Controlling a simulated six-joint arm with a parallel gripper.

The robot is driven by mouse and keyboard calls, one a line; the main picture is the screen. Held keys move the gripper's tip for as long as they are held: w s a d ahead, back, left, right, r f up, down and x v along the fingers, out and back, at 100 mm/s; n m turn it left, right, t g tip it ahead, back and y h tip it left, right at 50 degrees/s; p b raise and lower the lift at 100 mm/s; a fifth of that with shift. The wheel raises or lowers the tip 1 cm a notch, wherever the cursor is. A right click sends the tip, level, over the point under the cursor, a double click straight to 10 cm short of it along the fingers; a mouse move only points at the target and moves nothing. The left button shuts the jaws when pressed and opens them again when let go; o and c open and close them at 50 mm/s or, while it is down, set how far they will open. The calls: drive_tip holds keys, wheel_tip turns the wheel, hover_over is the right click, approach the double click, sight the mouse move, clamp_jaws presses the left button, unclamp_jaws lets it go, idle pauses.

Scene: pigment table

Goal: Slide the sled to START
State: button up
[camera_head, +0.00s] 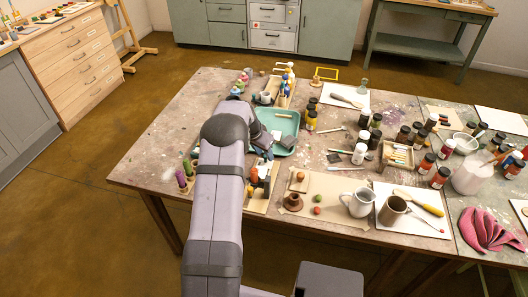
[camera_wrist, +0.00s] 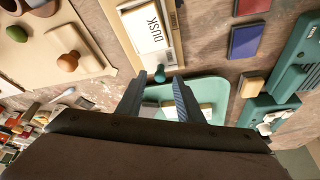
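I cannot pick out a sled for certain, and no START mark is readable. In the wrist view a white card reading DUSK (camera_wrist: 146,30) lies in a pale wooden frame. A small teal knob (camera_wrist: 160,73) stands at the frame's near end. My gripper (camera_wrist: 158,84) is open, its two dark fingers apart on either side of the knob's line, with nothing seen held between them. Whether the fingers touch the knob I cannot tell. In the head view my arm hides much of the wooden frame (camera_head: 258,205) and the area around my gripper.
A teal tray (camera_head: 288,122) lies close under my gripper. A teal device (camera_wrist: 292,75), a blue block (camera_wrist: 245,41) and a tan block (camera_wrist: 251,85) lie to the right in the wrist view. A board (camera_head: 330,187) with small knobs is beside the frame. Jars and bottles crowd the table's right.

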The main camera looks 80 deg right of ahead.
sight(263, 167)
drive_tip(key=shift+d+f, duration=0.1)
drive_tip(key=shift+f, duration=0.2)
drive_tip(key=shift+c, duration=0.5)
clamp_jaws()
drive_tip(key=shift+a+b, duration=1.6)
drive_tip(key=shift+a, duration=1.3)
drive_tip(key=shift+r, duration=0.1)
drive_tip(key=shift+o, duration=0.5)
unclamp_jaws()
